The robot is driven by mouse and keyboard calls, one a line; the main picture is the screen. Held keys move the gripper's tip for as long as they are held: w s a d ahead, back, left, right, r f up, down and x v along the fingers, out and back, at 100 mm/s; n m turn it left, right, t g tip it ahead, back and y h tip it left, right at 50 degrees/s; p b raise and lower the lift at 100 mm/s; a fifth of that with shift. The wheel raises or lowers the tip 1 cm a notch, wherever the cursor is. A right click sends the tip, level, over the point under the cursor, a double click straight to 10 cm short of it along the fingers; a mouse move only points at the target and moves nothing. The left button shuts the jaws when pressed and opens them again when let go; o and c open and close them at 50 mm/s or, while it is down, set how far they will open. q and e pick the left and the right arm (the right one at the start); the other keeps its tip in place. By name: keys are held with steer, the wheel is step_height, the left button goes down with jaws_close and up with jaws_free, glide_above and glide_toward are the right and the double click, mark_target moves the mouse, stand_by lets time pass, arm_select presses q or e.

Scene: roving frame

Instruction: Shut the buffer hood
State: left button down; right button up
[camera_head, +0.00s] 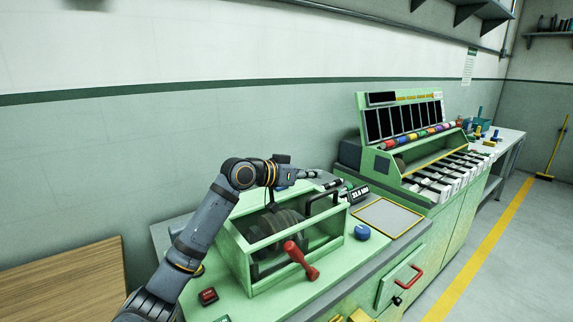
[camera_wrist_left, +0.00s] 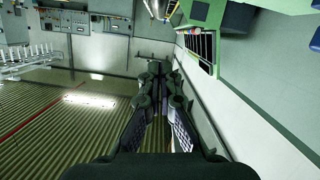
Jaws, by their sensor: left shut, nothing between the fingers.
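The buffer hood (camera_head: 262,243) is a green box frame with see-through panels on the green bench at the centre of the head view. Dark round buffing wheels (camera_head: 285,228) show inside it. A black bar handle (camera_head: 322,197) stands at its right end. I cannot tell how far the hood is open. My left gripper (camera_head: 314,174) is shut and empty, above and behind the hood's far right part, and seems apart from it. In the left wrist view, my left gripper (camera_wrist_left: 158,72) points away from the camera with nothing between its fingers. My right gripper is out of view.
A red lever (camera_head: 301,261) stands in front of the hood, with a red button box (camera_head: 208,296) at left. A blue knob (camera_head: 362,232) and a framed pad (camera_head: 387,218) lie to the right. A green sorting console (camera_head: 400,118) stands further right. The wall runs behind.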

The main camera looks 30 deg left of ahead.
arm_select(q)
steer(key=b+v, duration=0.7)
steer(key=v, duration=0.2)
steer(key=shift+s+f, duration=0.2)
steer(key=shift+s, duration=0.1)
steer(key=shift+a, duration=0.15)
